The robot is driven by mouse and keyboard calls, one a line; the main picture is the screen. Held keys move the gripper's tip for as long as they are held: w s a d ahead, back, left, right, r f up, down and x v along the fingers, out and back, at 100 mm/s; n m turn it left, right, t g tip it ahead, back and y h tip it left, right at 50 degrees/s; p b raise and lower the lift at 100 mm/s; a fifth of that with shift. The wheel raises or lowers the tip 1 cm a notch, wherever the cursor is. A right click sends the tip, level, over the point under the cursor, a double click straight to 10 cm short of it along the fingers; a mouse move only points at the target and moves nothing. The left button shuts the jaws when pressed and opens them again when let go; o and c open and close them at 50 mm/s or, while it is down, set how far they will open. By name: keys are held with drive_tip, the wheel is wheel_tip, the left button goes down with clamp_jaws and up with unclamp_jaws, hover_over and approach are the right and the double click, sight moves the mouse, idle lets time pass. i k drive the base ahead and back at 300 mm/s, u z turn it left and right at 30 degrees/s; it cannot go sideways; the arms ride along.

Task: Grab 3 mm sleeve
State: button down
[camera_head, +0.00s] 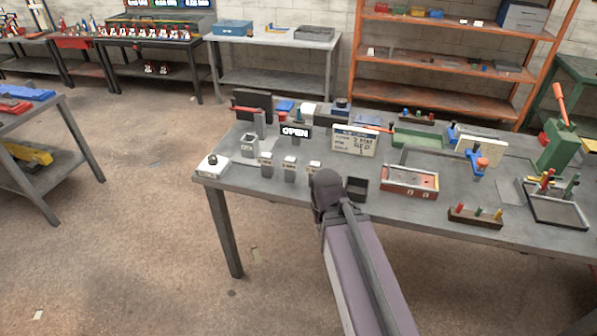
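Three small grey upright pieces with pale labelled tops stand in a row at the near left of the grey bench: a left one (266,165), a middle one (290,169) and a right one (314,170). Their labels are too small to read, so I cannot tell which is the 3 mm sleeve. A white card (355,140) behind them seems to read "3 MM RED". My arm reaches up from the bottom to a dark joint just right of and in front of the row. My gripper's fingers do not show.
On the bench (240,179) are a grey open holder (249,145), an "OPEN" sign (296,132), a white box with a dark button (212,164), a small black bin (357,188), a red-sided tray (409,181), a peg block (476,215) and a green lever press (560,140).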

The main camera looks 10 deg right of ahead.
sight(289, 165)
drive_tip(key=u, duration=0.1)
drive_tip(key=i, duration=0.95)
drive_tip(key=u, duration=0.4)
drive_tip(key=k, duration=0.15)
drive_tip(key=u, duration=1)
